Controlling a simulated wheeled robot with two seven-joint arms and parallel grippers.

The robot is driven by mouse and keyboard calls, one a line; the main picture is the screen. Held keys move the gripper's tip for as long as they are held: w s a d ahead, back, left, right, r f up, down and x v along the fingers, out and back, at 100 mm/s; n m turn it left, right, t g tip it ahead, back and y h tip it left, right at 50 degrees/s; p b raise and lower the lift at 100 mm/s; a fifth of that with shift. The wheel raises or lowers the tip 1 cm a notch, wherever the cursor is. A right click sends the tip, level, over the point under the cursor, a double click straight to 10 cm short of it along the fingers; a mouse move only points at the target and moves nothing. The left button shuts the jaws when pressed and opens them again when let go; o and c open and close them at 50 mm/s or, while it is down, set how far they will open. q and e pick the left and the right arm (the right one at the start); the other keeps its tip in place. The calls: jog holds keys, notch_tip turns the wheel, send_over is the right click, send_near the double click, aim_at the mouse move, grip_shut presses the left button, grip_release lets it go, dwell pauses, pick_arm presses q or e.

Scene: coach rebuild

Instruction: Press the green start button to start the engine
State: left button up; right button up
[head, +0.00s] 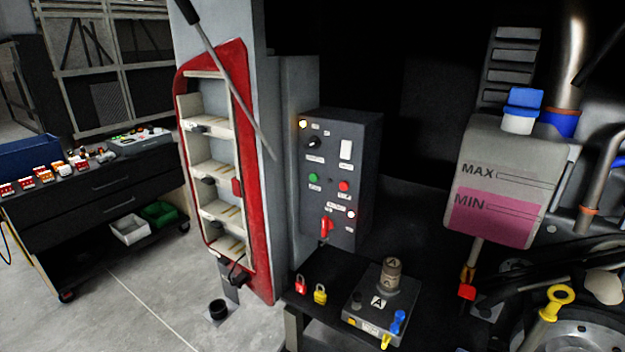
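The green start button (313,177) is a small round button on the front of a dark control box (365,140) near the picture's middle. A red button (343,186) sits to its right. A black knob (314,142) and a white rocker switch (346,149) are above. A red key-like handle (326,227) is lower on the box. A lit lamp (303,124) shows at the upper left of the panel, and another small light (351,214) at the lower right. Neither of my grippers is in view, and nothing covers the green button.
Below the box, a dark shelf holds red (301,285) and yellow (320,294) padlocks and a grey block marked A (377,302). A red-framed lamp housing (258,200) and a slanted rod (235,85) stand left. A coolant tank (505,180) is right.

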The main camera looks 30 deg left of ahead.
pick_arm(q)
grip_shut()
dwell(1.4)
